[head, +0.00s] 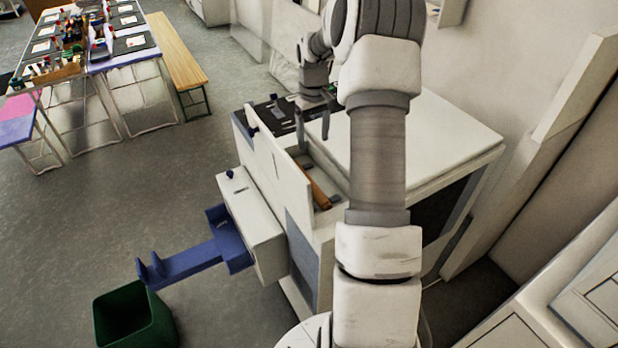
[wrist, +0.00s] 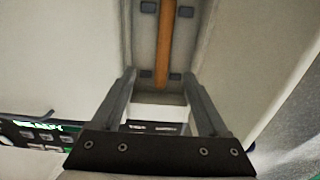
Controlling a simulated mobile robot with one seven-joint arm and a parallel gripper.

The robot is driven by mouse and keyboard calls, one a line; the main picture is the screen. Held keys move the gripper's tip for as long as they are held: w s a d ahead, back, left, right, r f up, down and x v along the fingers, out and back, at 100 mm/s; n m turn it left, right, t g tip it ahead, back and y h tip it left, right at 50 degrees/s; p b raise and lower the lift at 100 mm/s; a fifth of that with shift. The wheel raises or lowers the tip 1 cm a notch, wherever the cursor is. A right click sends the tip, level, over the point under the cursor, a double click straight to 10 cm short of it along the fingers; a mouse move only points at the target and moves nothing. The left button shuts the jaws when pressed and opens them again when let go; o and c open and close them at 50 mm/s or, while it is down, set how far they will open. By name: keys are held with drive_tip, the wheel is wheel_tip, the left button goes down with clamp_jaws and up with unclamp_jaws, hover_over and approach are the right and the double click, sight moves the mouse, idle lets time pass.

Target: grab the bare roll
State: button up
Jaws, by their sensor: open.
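The bare roll is a thin orange-brown rod (wrist: 165,42) lying lengthwise in a narrow, pale-walled recess. In the head view part of this roll (head: 319,194) shows in the slot of a white machine (head: 430,140); my arm hides some of the surroundings. My gripper (wrist: 159,78) is open, with its two fingers apart and nothing between them. In the wrist view the near end of the roll shows just beyond the fingertips, between them. In the head view my gripper (head: 312,138) is above the machine, near the far end of the slot.
A dark panel (head: 270,112) lies at the machine's far end, and a raised white flap (head: 278,165) stands along the slot's left side. A blue bracket (head: 185,262) juts out left above a green bin (head: 133,318). Tables (head: 125,58) and a bench (head: 178,55) stand far left.

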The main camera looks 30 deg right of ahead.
drive_tip(key=p, duration=0.2)
hover_over(312, 181)
wheel_tip(312, 181, down, 11)
drive_tip(key=shift+d+f, duration=0.1)
drive_tip(key=shift+f, duration=0.05)
drive_tip(key=shift+w+a+f+p, duration=0.1)
drive_tip(key=shift+f+p, duration=0.05)
drive_tip(key=shift+f, duration=0.7)
drive_tip(key=shift+w+a+f+p, duration=0.15)
drive_tip(key=shift+f+p, duration=0.05)
drive_tip(key=shift+f, duration=0.7)
drive_tip(key=shift+w+a+f+p, duration=0.1)
drive_tip(key=shift+f+p, duration=0.05)
drive_tip(key=shift+f, duration=0.7)
clamp_jaws()
